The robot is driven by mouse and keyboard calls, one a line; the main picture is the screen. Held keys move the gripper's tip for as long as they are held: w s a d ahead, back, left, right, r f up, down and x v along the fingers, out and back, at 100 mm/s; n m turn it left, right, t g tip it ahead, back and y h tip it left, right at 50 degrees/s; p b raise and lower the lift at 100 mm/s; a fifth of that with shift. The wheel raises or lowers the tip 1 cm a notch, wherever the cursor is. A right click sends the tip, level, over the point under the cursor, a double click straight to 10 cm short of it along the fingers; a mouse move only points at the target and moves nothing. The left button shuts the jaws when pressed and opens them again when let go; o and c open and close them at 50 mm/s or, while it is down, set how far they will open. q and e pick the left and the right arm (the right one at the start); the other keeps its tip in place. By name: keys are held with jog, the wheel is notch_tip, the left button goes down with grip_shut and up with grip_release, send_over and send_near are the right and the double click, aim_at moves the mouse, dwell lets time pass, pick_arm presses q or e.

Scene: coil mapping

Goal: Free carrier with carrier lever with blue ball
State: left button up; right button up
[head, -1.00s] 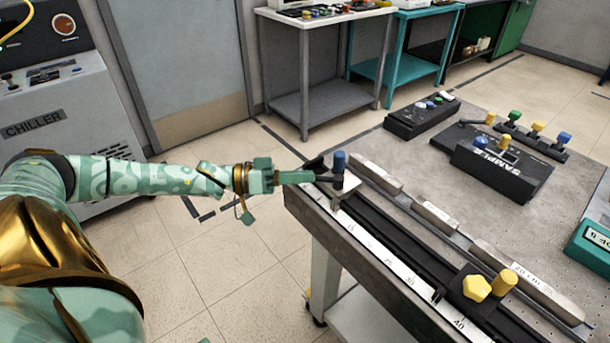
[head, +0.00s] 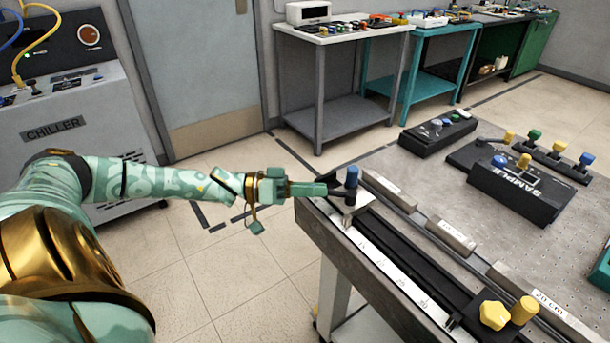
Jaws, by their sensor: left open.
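A small carrier (head: 352,207) with an upright blue post (head: 351,177) sits at the near left end of the black rail (head: 405,262). My left gripper (head: 338,183) is open at the left side of the blue post, close to it; I cannot tell if they touch. Farther down the rail is a black block with a yellow star-shaped knob (head: 494,316) and a yellow cylinder (head: 524,310). A blue ball (head: 499,160) shows on the black SAMPLE box (head: 515,190). My right gripper is not in view.
The rail lies along the edge of a grey bench (head: 400,165), with a white scale (head: 390,270) and grey bars beside it. Several coloured levers (head: 560,150) stand behind the SAMPLE box. A chiller (head: 60,130) is at left. The floor left of the bench is clear.

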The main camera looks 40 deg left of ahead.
pick_arm(q)
jog(key=p+v, duration=0.4)
jog(key=v, duration=1.2)
jog(key=shift+p, duration=0.35)
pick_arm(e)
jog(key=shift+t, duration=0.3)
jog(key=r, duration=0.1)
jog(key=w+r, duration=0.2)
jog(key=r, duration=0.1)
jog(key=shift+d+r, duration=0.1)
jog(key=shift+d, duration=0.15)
pick_arm(q)
jog(key=shift+a, duration=0.15)
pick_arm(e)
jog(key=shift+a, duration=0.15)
